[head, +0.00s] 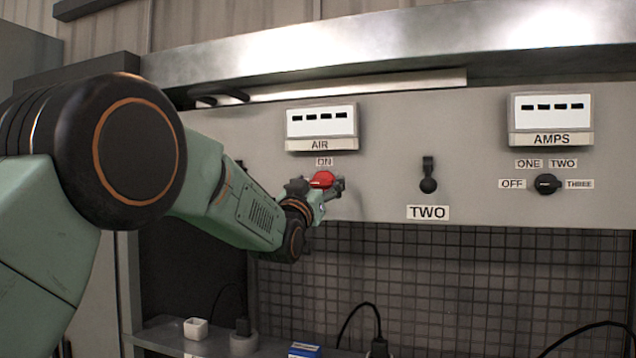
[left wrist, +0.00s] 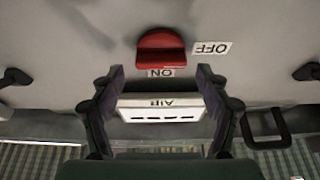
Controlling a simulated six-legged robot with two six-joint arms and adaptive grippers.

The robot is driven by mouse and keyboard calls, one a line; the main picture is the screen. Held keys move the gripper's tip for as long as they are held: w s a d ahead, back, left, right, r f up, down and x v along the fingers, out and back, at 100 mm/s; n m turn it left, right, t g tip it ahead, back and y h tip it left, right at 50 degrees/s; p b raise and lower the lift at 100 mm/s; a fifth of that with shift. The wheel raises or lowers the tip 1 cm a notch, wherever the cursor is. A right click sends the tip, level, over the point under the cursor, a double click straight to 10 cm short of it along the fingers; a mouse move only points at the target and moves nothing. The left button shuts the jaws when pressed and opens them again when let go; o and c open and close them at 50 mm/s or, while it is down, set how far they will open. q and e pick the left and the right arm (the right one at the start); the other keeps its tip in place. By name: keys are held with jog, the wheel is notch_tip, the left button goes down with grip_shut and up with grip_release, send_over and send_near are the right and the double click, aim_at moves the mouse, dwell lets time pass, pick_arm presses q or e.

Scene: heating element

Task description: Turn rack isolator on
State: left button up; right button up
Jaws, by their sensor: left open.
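A red rotary switch (head: 321,179) sits on the grey panel under the AIR display, with an ON label (head: 324,161) above it. In the left wrist view, which is upside down, the red switch (left wrist: 160,48) has ON below it and an OFF label (left wrist: 211,48) to its right. Its grip looks roughly level, on the OFF side rather than pointing at ON. No label in view reads rack isolator. My left gripper (head: 323,192) is at the switch in the head view; in the left wrist view its open, empty fingers (left wrist: 158,78) frame the ON label. My right gripper is out of view.
A black lever (head: 428,178) marked TWO and a black selector (head: 547,184) under the AMPS display (head: 552,115) are to the right. A metal ledge (head: 400,45) overhangs the panel. Below is a dark mesh (head: 450,280) with cables and a shelf with small objects.

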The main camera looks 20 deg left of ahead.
pick_arm(q)
jog(key=shift+s+d, duration=0.1)
jog(key=shift+d, duration=0.1)
jog(key=shift+c, duration=0.6)
jog(key=shift+w+a+f, duration=0.4)
jog(key=shift+w, duration=0.3)
jog(key=c, duration=0.5)
jog(key=shift+s+d+r, duration=0.1)
jog(key=shift+d+r, duration=0.05)
jog(key=shift+d, duration=0.15)
jog(key=c, duration=0.4)
jog(key=shift+a, duration=0.1)
jog(key=shift+c, duration=0.7)
jog(key=shift+a, duration=0.1)
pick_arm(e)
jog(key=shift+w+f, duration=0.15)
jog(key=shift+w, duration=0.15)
